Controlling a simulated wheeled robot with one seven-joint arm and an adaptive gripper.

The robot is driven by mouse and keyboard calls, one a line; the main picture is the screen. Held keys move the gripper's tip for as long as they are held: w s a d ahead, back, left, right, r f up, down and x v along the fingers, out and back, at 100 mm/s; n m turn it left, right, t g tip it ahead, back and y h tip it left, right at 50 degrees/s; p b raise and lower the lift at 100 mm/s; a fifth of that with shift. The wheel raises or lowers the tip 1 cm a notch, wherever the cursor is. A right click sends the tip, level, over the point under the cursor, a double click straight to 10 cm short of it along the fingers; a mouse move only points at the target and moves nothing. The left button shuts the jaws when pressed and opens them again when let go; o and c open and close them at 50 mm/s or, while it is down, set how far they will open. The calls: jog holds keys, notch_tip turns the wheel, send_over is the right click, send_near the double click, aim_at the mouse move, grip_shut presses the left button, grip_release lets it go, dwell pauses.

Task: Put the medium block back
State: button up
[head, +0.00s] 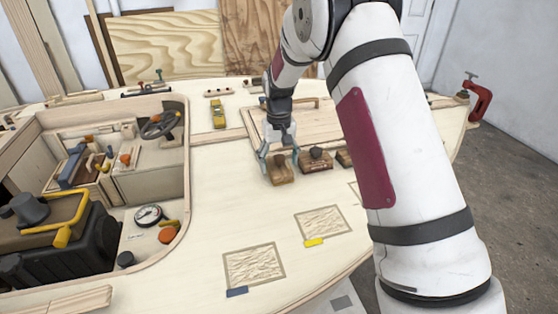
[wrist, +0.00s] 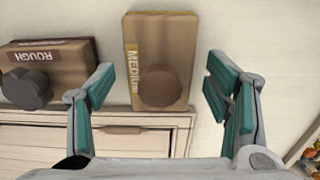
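The medium block (wrist: 160,35) is a brown wooden block with a round knob and a yellow label reading MEDIUM. In the head view the medium block (head: 280,176) is the leftmost of a row of blocks on the pale plywood deck. My gripper (head: 280,158) is open above it. In the wrist view the fingers stand on either side of the block, with a gap on each side. The rough block (wrist: 75,67), with a red label and a dark knob, lies beside it; it also shows in the head view (head: 316,161).
Another block (head: 344,159) is partly hidden behind my arm. A framed panel (wrist: 60,143) lies close to the blocks. Rough patches with a yellow tag (head: 313,242) and a blue tag (head: 237,291) mark the front deck. An open cockpit (head: 150,185) is at left, a red clamp (head: 480,98) at right.

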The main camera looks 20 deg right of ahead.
aim_at(279, 157)
jog(key=shift+r, duration=0.1)
notch_tip(279, 157, up, 12)
jog(key=shift+r+p, duration=0.15)
jog(key=shift+p, duration=0.15)
dwell(0.3)
jog(key=s+r+t, duration=0.1)
jog(key=s+r, duration=0.5)
jog(key=s, duration=0.5)
jog(key=s+r, duration=0.7)
jog(key=s, duration=0.4)
jog(key=s+f, duration=0.2)
jog(key=s, duration=0.8)
jog(key=s+f+t, duration=0.1)
jog(key=s+f, duration=0.2)
jog(key=s, duration=0.8)
